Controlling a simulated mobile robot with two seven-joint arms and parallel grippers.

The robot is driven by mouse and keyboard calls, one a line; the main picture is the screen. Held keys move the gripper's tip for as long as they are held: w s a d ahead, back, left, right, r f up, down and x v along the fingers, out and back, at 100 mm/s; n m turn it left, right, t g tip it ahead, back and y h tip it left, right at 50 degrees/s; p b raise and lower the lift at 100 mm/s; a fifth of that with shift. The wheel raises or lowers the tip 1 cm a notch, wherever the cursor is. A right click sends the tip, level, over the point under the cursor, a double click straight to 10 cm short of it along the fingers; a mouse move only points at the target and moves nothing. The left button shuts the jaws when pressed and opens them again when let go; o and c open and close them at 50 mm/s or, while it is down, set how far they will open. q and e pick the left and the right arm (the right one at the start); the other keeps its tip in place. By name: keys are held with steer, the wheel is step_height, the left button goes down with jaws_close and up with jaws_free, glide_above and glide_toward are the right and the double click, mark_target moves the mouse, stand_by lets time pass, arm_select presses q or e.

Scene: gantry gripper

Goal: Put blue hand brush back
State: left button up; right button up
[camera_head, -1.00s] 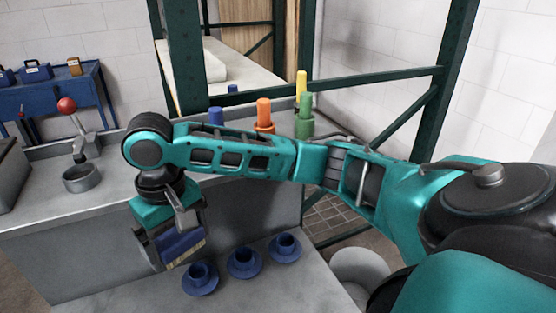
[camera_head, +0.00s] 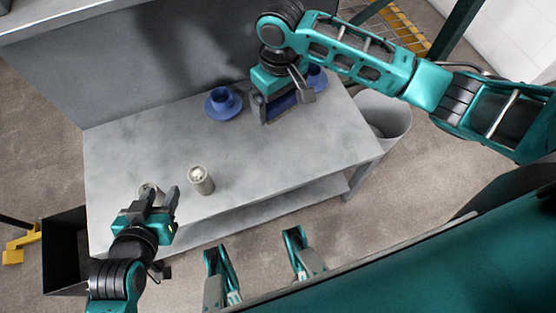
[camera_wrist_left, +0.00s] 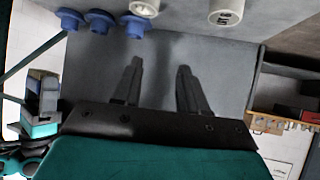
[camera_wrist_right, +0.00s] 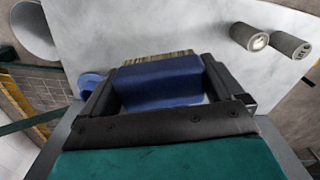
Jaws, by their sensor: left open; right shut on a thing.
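The blue hand brush (camera_head: 282,104) is held in my right gripper (camera_head: 284,110), above the far right part of the grey table. In the right wrist view the blue brush body (camera_wrist_right: 160,84) lies between both fingers, with its tan bristles (camera_wrist_right: 158,58) facing away from the palm. The brush also shows small at the left of the left wrist view (camera_wrist_left: 50,92). My left gripper (camera_head: 161,196) is open and empty over the table's near left corner. The brush's place is not clear from these frames.
A pale can (camera_head: 201,180) stands right of my left gripper. A grey bin (camera_head: 383,118) stands right of the table (camera_head: 130,150). The table's middle is clear.

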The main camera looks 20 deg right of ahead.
step_height(320, 180, down, 6)
steer(key=a+b, duration=0.1)
steer(key=b, duration=0.6)
glide_above(276, 162)
steer(key=shift+n, duration=0.4)
step_height(276, 162, down, 13)
steer(key=shift+r, duration=0.1)
steer(key=shift+f, duration=0.45)
step_height(276, 162, down, 4)
steer(key=shift+r+b, duration=0.2)
steer(key=shift+b, duration=0.65)
steer(key=shift+f, duration=0.25)
steer(key=o, duration=0.6)
steer(key=shift+c, duration=0.2)
arm_select(q)
step_height(276, 162, down, 6)
steer(key=d, duration=0.1)
steer(key=shift+w+d+f+h, duration=0.15)
steer(key=shift+w+h, duration=0.15)
steer(key=shift+w, duration=0.1)
